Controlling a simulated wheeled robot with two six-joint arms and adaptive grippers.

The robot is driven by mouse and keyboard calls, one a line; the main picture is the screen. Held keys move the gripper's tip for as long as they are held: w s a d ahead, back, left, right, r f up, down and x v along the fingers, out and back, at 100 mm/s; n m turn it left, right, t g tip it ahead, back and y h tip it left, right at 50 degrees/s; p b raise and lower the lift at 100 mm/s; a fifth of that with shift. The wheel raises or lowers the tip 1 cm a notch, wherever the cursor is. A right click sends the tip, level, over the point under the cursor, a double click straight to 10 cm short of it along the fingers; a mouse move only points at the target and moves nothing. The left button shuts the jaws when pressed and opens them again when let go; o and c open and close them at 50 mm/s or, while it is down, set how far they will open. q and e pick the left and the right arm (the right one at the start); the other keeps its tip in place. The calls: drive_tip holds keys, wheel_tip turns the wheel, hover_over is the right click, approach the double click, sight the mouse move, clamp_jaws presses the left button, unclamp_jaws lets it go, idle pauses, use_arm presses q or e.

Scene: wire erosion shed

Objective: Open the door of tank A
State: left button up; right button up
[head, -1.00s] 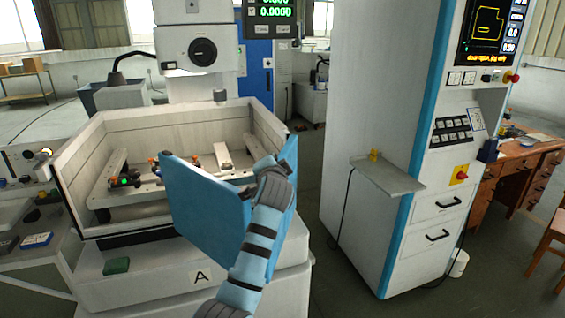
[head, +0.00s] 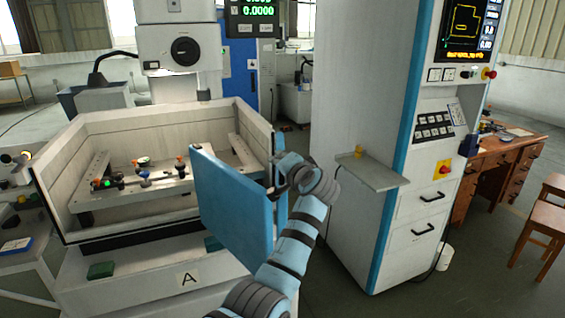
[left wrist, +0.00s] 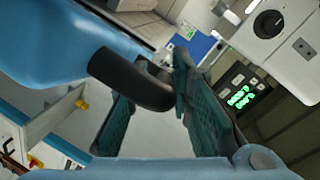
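Tank A (head: 105,125) is the open-topped pale tank at left in the head view, with the label A (head: 188,279) below its front. Its blue door (head: 235,205) stands out at an angle at the front right of the tank, so the inside shows. My left gripper (head: 278,172) is at the right side of the door, partly hidden by its own wrist. My right gripper is in neither view.
Inside the tank are a rail frame and small clamped parts (head: 145,180). A tall cabinet (head: 350,105) with a projecting shelf (head: 375,179) stands to the right of my left arm. A green block (head: 101,270) lies on the ledge in front of the tank.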

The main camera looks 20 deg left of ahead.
use_arm(q)
drive_tip(key=shift+w+a, duration=0.15)
drive_tip(key=v, duration=0.7)
drive_tip(key=shift+s, duration=0.25)
drive_tip(key=shift+w, duration=0.1)
